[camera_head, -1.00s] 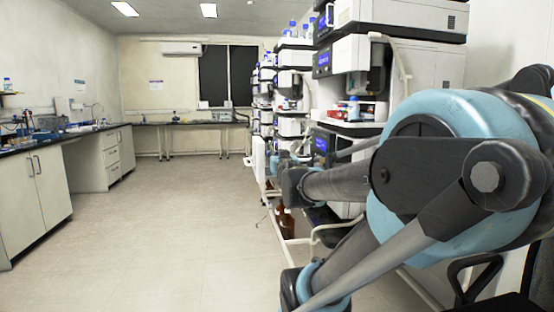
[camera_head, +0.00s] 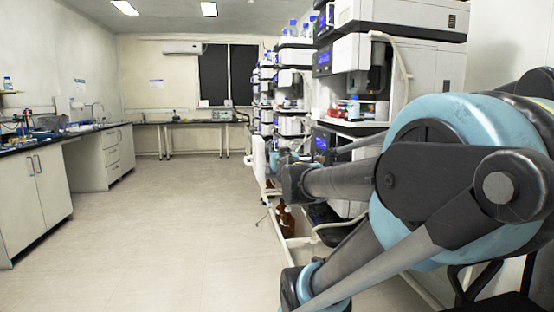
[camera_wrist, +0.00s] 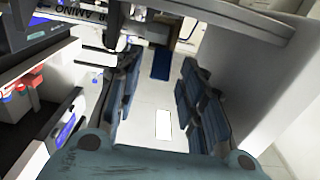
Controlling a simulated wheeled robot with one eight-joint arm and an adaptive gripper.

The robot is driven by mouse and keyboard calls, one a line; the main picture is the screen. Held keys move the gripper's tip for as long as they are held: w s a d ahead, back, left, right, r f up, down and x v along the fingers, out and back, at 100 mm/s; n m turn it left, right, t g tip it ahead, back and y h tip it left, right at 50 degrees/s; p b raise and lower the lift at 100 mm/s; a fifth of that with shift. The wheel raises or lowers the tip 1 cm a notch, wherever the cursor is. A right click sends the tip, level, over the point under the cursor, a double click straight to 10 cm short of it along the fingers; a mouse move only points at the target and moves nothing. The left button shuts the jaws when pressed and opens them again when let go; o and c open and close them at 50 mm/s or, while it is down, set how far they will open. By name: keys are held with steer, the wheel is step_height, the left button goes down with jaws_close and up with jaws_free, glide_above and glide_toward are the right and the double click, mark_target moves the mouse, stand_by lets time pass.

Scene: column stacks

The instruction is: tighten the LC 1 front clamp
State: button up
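Pale fittings with dark parts (camera_wrist: 97,57) lie beside and beyond the left finger, close to an instrument's front. I cannot tell whether one of them is the LC 1 front clamp, or whether the finger touches it. In the head view my arm reaches forward along the instrument stacks (camera_head: 350,65), and the fingers cannot be made out there.
An instrument shelf with red and white containers (camera_wrist: 20,95) stands left in the wrist view. Brown bottles (camera_head: 285,220) stand low by the stacks. A pale tube (camera_head: 393,55) hangs down the nearest stack. Benches (camera_head: 40,195) line the left. The middle floor is clear.

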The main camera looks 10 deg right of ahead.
step_height(320, 180, up, 9)
stand_by(0.5)
